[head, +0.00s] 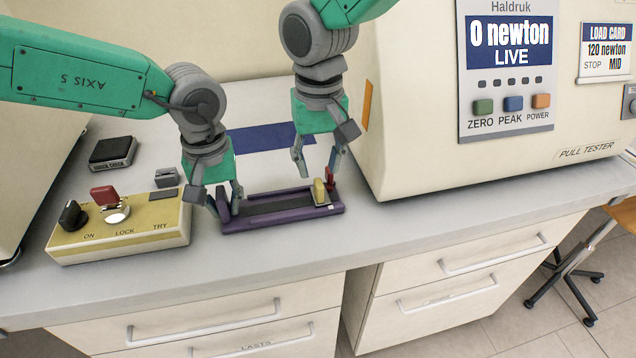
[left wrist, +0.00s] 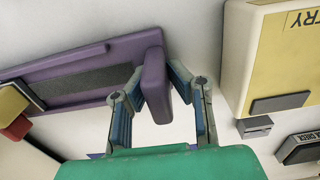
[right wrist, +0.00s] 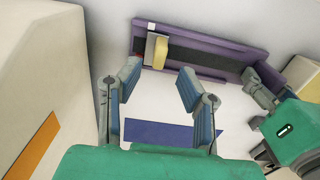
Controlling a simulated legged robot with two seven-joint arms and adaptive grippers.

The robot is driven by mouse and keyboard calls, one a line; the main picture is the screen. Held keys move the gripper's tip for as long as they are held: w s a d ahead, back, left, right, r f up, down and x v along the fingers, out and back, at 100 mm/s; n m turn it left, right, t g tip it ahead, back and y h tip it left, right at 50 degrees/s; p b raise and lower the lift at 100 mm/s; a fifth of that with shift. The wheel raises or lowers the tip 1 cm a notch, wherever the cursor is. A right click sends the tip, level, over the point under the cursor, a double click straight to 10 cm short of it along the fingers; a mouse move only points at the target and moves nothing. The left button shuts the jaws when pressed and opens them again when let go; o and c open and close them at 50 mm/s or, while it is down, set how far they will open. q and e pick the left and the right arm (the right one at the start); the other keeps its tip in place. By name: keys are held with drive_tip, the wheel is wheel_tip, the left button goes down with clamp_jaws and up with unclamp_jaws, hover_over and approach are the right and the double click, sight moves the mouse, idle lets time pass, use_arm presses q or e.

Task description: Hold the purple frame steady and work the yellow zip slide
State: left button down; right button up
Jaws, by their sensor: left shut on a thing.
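The purple frame (head: 265,222) lies on the grey counter, a long dark strip along its middle. The yellow zip slide (head: 320,192) sits near its right end, with a red piece (head: 330,178) beside it. My left gripper (head: 223,204) is shut on the upright purple tab at the frame's left end; the left wrist view shows this tab (left wrist: 154,80) between the fingers. My right gripper (head: 317,163) is open and empty, above and behind the slide. In the right wrist view the slide (right wrist: 157,52) lies beyond the spread fingertips, apart from them.
A yellow control box (head: 120,232) with a black knob and red switch cover stands left of the frame. The pull tester (head: 400,100) stands close on the right, reading 0 newton. A flat blue strip (head: 262,137) lies behind. The counter's front edge is near.

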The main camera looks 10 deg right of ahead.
sight(318, 182)
wheel_tip(318, 182, down, 6)
drive_tip(key=shift+f, duration=0.1)
clamp_jaws()
